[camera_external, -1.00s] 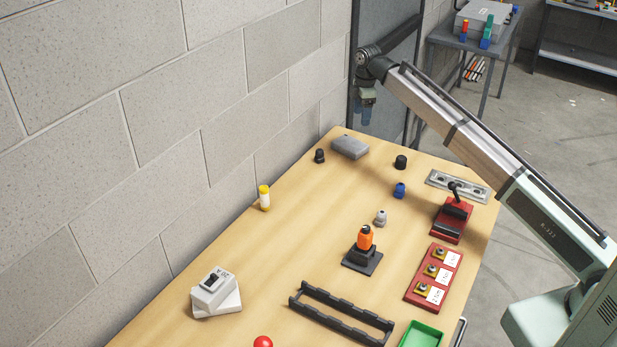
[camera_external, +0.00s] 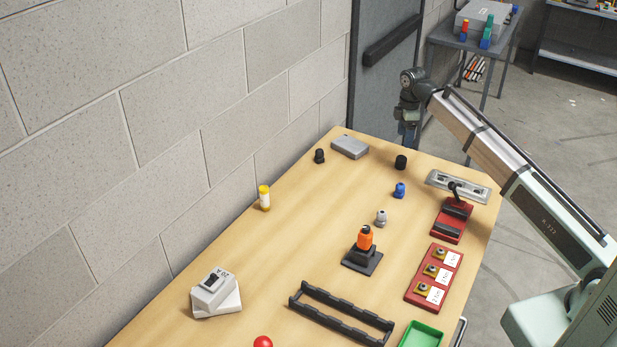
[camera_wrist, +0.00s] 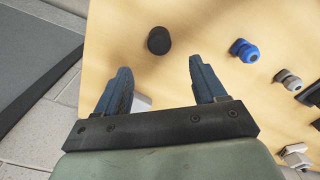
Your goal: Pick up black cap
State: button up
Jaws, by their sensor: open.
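A black cap (camera_external: 400,162), short and round, stands on the wooden table near its far right edge. It also shows in the wrist view (camera_wrist: 159,40), beyond the fingertips and roughly in line with the gap between them. My gripper (camera_external: 408,137) is above the far end of the table, behind and above this cap in the external view. In the wrist view, my gripper (camera_wrist: 159,66) has its two blue-grey fingers apart, with nothing held. A second small black piece (camera_external: 319,157) stands further left by the wall.
A red base with a black lever (camera_external: 452,220) and a metal plate (camera_external: 458,186) are to the right.

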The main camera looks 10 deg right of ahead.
aim_at(401, 157)
jog(key=shift+a+f, duration=0.1)
jog(key=shift+f, duration=4.9)
jog(key=shift+c, duration=0.2)
jog(key=c, duration=1.1)
